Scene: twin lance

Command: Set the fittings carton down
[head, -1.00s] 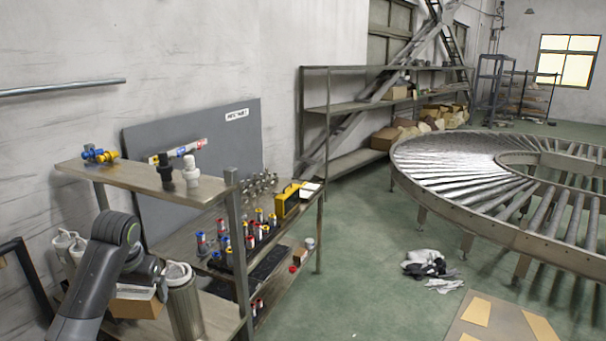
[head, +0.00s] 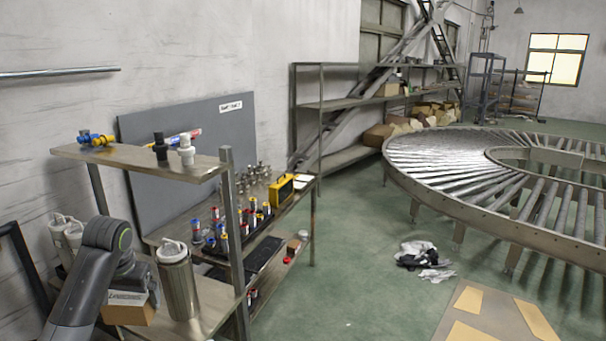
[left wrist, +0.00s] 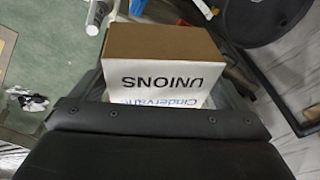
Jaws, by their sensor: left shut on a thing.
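The fittings carton (head: 127,311) is a brown cardboard box with a white printed label. My left gripper (head: 136,284) is shut on it, at the lower left of the head view. In the left wrist view the carton (left wrist: 160,48) sits between the fingers, its white face reading "UNIONS" upside down. In the head view it is in front of the lower shelf board (head: 205,318), left of a steel canister (head: 178,284). I cannot tell whether it touches the board. My right gripper is not in view.
The rack's upright post (head: 234,230) rises right of the steel canister. Valves (head: 96,139) and pipe fittings lie on the top board. A roller conveyor (head: 440,170) stands at the right; green floor lies between.

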